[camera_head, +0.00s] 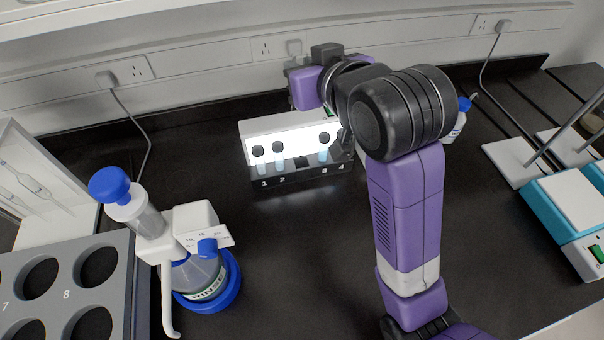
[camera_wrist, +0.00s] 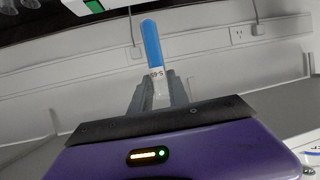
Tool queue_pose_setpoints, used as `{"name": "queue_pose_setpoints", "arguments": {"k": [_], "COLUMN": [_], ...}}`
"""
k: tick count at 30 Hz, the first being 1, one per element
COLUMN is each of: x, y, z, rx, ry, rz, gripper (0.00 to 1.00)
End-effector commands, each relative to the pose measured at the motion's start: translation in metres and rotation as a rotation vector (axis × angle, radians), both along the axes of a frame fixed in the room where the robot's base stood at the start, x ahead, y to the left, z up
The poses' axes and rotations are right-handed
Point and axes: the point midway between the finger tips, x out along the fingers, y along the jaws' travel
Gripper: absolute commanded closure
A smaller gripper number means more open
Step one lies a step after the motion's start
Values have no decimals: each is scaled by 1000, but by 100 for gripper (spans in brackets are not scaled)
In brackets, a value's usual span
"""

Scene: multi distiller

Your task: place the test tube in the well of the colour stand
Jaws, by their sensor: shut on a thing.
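The colour stand (camera_head: 288,128) is a white, lit box with a dark front ledge numbered 1 to 4, near the back wall in the head view. Black-capped tubes with pale blue contents show at positions 1 (camera_head: 262,168), 2 (camera_head: 279,165) and 3 (camera_head: 323,154). In the wrist view, my gripper (camera_wrist: 156,82) is shut on a test tube (camera_wrist: 152,45) with a blue upper part and a white label. In the head view my wrist is above the stand's right end and partly covers the area around position 4. The held tube cannot be made out there.
A dispenser bottle (camera_head: 205,272) with a blue base stands at front left, beside a grey rack (camera_head: 122,262) with large round holes. A blue-capped bottle (camera_head: 459,125) stands behind my arm. A teal-sided device (camera_head: 572,205) is at right. The bench in front of the stand is clear.

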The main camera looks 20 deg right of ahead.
Motion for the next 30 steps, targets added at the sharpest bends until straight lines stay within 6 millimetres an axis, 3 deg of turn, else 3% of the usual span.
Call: {"name": "queue_pose_setpoints", "arguments": {"k": [5, 21, 30], "x": [-8, -8, -8], "y": [-1, -2, -2], "z": [-16, -140, -167], "rx": [-1, 0, -1], "ry": [5, 4, 2], "rz": [-15, -17, -16], "gripper": [100, 100, 100]}}
